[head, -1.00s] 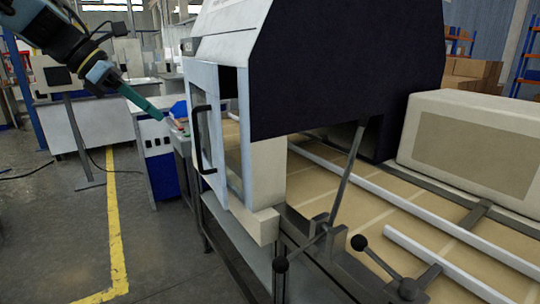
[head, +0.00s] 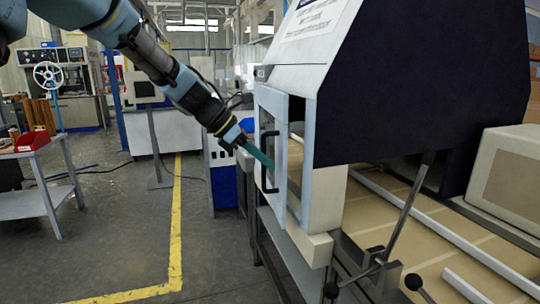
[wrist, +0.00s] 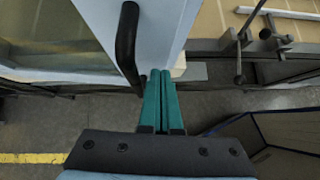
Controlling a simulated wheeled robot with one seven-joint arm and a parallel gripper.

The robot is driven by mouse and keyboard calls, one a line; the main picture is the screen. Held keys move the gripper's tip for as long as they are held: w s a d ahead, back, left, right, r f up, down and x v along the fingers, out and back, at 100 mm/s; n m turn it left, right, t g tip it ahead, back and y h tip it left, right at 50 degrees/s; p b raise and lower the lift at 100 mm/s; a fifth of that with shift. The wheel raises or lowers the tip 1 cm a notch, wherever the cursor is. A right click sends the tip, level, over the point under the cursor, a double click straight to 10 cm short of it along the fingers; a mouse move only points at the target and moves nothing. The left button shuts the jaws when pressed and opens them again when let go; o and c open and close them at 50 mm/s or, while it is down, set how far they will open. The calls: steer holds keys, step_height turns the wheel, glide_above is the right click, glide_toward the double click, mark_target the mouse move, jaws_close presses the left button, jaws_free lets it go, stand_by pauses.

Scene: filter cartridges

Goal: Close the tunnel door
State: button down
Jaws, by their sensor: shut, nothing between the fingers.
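The tunnel door (head: 276,117) is a pale blue-white frame with a window on the side of the tunnel machine. It appears to stand partly open from the machine body (head: 420,80). A black bar handle (head: 264,170) is on its outer face. My gripper (head: 268,165) is shut and empty, its green fingers close to the handle in the head view. In the wrist view the handle (wrist: 127,45) is just left of the shut fingertips (wrist: 160,74), which lie over the door's edge (wrist: 150,30). I cannot tell whether they touch.
A conveyor (head: 385,215) with pale rails runs through the machine, with black-knobbed levers (head: 413,282) at its near end. A cream box (head: 510,170) stands at the right. A side table (head: 40,180) with a red bin is at left. The floor between is clear.

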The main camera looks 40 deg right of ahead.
steer(key=shift+s+d, duration=0.3)
steer(key=shift+d, duration=0.3)
steer(key=shift+s+d+r+p, duration=0.1)
steer(key=shift+s+d+p, duration=0.4)
steer(key=shift+d, duration=0.25)
steer(key=shift+s+d+f+p, duration=0.1)
steer(key=shift+s+d+p, duration=0.4)
steer(key=shift+d, duration=0.3)
steer(key=shift+s+d+r+p, duration=0.1)
steer(key=shift+s+d+p, duration=0.25)
steer(key=shift+d+p, duration=0.3)
